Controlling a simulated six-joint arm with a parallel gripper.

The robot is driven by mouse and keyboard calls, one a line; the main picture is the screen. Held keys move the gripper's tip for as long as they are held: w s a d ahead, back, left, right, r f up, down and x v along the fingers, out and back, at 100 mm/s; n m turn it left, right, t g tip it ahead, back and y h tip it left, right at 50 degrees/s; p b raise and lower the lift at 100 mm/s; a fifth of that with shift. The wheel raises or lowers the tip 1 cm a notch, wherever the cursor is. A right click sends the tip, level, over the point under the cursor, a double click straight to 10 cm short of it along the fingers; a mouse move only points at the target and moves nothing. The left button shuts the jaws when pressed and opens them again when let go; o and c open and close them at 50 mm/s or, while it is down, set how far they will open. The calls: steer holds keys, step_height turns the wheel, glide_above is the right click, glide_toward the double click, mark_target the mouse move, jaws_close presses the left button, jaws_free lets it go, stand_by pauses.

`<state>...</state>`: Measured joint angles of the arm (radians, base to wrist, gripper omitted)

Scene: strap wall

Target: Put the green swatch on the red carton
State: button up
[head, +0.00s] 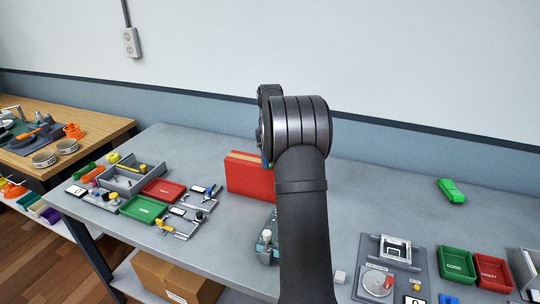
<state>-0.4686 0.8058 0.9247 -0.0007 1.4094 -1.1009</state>
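A red carton (248,180) with a tan strip along its top stands upright on the grey table, left of my arm. My arm hides its right end. A small bright green piece (451,191), which looks like the green swatch, lies on the table at the back right, well apart from the carton. My dark arm rises through the middle of the view and bends over beside the carton.
At the left are a grey tray (112,182), a red tray (163,191), a green tray (143,210) and small fixtures. A teal device (267,243) stands by my arm. At the front right are a grey fixture (390,262), a GOOD bin (457,264) and a red bin (492,271). The back right is mostly clear.

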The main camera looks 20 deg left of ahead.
steer(key=o, duration=1)
steer(key=shift+f, duration=0.1)
step_height(320, 180, up, 12)
steer(key=shift+r, duration=0.2)
steer(key=shift+f, duration=0.1)
step_height(320, 180, down, 12)
steer(key=shift+f, duration=0.1)
steer(key=shift+r, duration=2.05)
steer(key=shift+f, duration=0.1)
